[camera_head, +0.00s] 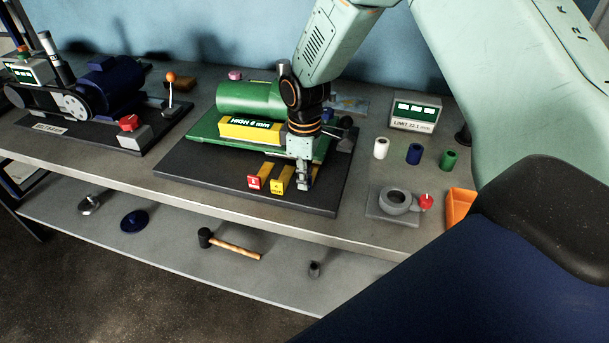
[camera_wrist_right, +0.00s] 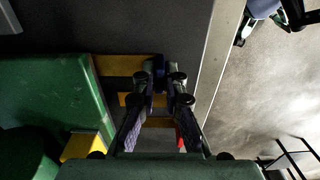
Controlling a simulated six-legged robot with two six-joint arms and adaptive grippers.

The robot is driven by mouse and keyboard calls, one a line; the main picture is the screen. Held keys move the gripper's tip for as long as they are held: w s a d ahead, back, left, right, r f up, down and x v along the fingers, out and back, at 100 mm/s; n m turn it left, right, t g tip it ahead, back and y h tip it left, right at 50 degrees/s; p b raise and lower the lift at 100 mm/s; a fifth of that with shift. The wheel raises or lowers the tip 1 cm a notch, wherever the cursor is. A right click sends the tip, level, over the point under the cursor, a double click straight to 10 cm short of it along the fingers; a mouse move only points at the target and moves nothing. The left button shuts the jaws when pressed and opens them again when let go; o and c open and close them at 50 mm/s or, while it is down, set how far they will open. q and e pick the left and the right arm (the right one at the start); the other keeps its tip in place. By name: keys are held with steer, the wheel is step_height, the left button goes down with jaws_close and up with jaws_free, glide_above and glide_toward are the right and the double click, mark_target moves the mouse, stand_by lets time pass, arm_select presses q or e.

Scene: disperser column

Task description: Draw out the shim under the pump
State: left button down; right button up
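The green pump (camera_head: 250,99) with a yellow label sits on a green plate over a dark base slab (camera_head: 215,183). Yellow shim strips stick out at its front, one with a red tab (camera_head: 254,183), one with a yellow tab (camera_head: 277,187). My right gripper (camera_head: 303,184) points down beside the yellow-tabbed shim, at the plate's front right. In the right wrist view, its fingertips (camera_wrist_right: 163,82) converge around a dark blue piece at the end of a yellow strip (camera_wrist_right: 118,64). Whether they clamp it is unclear. The left gripper is out of view.
A blue motor unit (camera_head: 105,84) stands at the left. White, blue and green cylinders, a ring fixture (camera_head: 395,201) and an orange bin (camera_head: 459,206) are at the right. A mallet (camera_head: 232,245) lies on the lower shelf. The bench front edge is close to the slab.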

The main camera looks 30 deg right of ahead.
mark_target(301, 198)
steer(key=shift+d, duration=0.15)
jaws_close()
steer(key=shift+s, duration=0.15)
steer(key=s+a+p, duration=0.1)
steer(key=s+a, duration=0.1)
steer(key=a, duration=0.1)
steer(key=shift+s+p, duration=0.1)
steer(key=shift+p, duration=0.2)
steer(key=shift+d+f, duration=0.1)
steer(key=o, duration=0.6)
jaws_free()
steer(key=shift+d, duration=0.1)
steer(key=shift+c, duration=0.2)
step_height(301, 198, up, 12)
